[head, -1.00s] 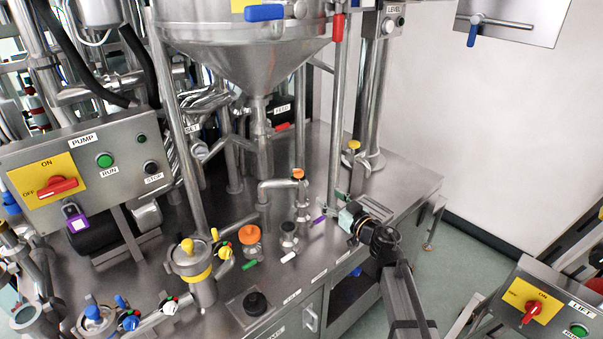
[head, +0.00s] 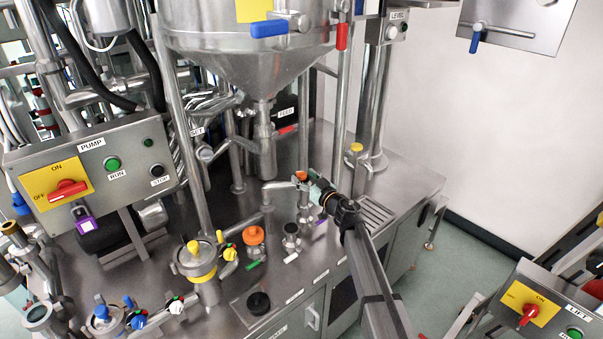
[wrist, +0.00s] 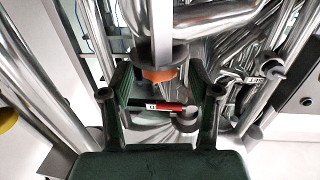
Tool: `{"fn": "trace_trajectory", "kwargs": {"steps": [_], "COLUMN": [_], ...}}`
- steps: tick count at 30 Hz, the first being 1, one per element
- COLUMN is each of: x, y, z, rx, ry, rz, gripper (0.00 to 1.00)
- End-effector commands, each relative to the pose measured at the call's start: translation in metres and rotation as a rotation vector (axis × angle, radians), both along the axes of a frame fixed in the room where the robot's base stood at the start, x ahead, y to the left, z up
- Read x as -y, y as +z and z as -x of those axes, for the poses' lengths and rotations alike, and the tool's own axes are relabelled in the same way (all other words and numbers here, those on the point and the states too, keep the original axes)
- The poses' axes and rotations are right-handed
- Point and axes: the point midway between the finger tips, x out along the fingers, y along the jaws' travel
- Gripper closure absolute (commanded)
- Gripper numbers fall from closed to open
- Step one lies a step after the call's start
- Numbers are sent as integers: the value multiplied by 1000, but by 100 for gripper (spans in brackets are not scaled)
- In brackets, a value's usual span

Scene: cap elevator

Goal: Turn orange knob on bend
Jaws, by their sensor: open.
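The orange knob (head: 300,174) sits at the end of the steel pipe bend (head: 277,186), above the worktop. In the wrist view the orange knob (wrist: 160,75) shows under a dark collar, between the tips of my gripper's two fingers. My gripper (wrist: 160,88) is open, with space on both sides of the knob, and I see no clear contact. In the head view my gripper (head: 305,182) is at the knob from the right and partly covers it.
The steel hopper (head: 250,60) hangs above and behind. A larger orange cap (head: 251,235) and a yellow-banded pot (head: 197,262) stand to the front left. Steel posts rise behind my gripper. The worktop to the right holds a grated drain (head: 376,212).

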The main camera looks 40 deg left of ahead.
Motion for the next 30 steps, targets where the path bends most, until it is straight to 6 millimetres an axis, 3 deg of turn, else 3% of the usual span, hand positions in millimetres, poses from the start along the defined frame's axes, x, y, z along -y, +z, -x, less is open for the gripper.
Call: {"fn": "trace_trajectory", "kwargs": {"steps": [6,16,17,21,22,30], "x": [-19,-21,-21,-21,-21,-21], "y": [1,0,0,0,0,1], "z": [-6,-6,-6,-6,-6,-6], "rx": [0,0,0,0,0,0], "ry": [0,0,0,0,0,-12], "rz": [-1,-1,-1,-1,-1,-2], "gripper": [39,39,42,92,97,97]}}
